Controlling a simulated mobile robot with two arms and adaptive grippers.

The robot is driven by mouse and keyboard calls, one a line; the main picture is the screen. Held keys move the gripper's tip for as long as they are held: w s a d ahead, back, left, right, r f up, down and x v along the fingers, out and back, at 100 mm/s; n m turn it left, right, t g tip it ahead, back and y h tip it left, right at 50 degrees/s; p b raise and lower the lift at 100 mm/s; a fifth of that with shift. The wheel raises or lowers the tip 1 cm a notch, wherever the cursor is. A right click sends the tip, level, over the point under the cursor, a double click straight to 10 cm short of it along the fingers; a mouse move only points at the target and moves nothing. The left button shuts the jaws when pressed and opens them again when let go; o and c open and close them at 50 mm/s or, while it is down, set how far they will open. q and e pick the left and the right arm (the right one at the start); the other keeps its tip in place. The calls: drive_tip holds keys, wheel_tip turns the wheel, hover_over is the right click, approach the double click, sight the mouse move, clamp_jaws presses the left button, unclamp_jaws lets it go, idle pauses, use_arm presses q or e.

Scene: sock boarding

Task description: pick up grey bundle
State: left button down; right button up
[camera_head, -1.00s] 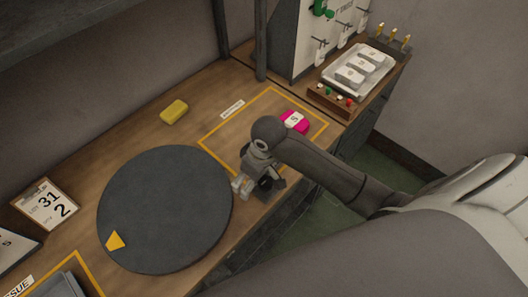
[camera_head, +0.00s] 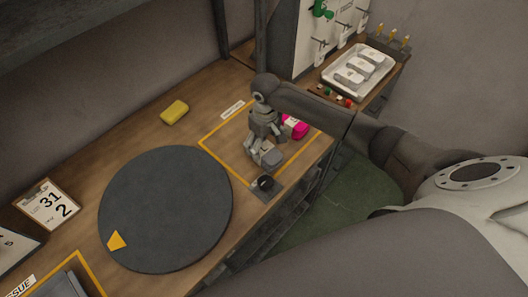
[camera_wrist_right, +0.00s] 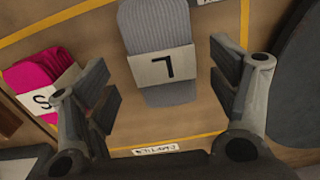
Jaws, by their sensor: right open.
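The grey bundle (camera_wrist_right: 160,22) is a folded ribbed knit with a white band (camera_wrist_right: 163,68) marked with a dark letter, apparently an L. In the head view the grey bundle (camera_head: 272,158) lies inside the yellow-outlined area, partly covered by my right gripper (camera_head: 262,153). In the right wrist view my right gripper (camera_wrist_right: 168,88) is open, with one finger on each side of the bundle and gaps between them. The fingers are not closed on anything. My left gripper is not in view.
A pink bundle (camera_head: 295,128) with a white band lies beside the gripper; it also shows in the wrist view (camera_wrist_right: 38,75). A small black object (camera_head: 265,183) sits near the table's front edge. A large dark disc (camera_head: 165,205) lies left. A yellow block (camera_head: 174,112) stands behind.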

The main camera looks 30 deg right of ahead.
sight(264, 148)
drive_tip(key=shift+a+f+p, duration=0.15)
drive_tip(key=shift+f+p, duration=0.5)
drive_tip(key=shift+f, duration=2)
drive_tip(key=c, duration=1.1)
drive_tip(key=shift+w, duration=0.1)
drive_tip(key=shift+c, duration=0.4)
drive_tip(key=shift+r, duration=0.2)
